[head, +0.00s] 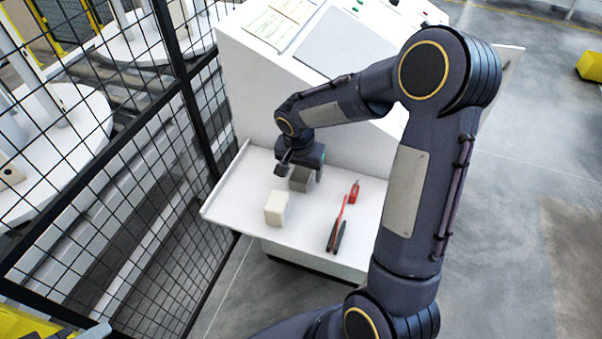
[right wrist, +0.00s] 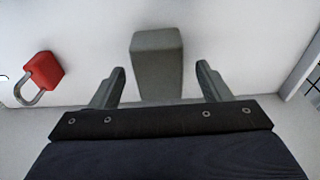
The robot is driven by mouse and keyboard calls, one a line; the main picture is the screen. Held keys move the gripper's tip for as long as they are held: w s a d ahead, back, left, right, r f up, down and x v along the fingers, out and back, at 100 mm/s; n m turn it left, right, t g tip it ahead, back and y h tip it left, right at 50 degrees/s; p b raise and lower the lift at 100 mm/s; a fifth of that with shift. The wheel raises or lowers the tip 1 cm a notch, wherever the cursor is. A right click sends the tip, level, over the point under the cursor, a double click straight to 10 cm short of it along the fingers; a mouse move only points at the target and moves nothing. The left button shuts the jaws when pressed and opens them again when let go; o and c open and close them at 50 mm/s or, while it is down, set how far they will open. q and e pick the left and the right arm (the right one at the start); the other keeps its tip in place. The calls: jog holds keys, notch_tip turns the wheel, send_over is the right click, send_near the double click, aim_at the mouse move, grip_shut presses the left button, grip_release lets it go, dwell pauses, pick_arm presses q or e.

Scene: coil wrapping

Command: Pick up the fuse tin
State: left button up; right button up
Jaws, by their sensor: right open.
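A grey box, which I take as the fuse tin (head: 301,180), stands on the white shelf (head: 235,205) of the console, partly hidden under my right gripper (head: 298,169). In the right wrist view the grey fuse tin (right wrist: 158,60) appears between the two spread fingers of my right gripper (right wrist: 161,75), with a gap on each side. The right gripper is open and empty. I cannot tell whether the fingertips reach down beside the tin. My left gripper cannot be made out in the head view.
A cream block (head: 276,208) stands just in front of the tin. Red-and-black pliers (head: 337,232) and a red padlock (head: 354,190) lie to the right; the padlock (right wrist: 42,72) also shows in the right wrist view. A black mesh fence (head: 150,150) borders the left.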

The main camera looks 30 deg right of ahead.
jog(key=shift+d+f, duration=0.15)
jog(key=shift+f, duration=0.65)
jog(key=c, duration=1.1)
jog(key=shift+r, duration=0.1)
jog(key=shift+c, duration=0.2)
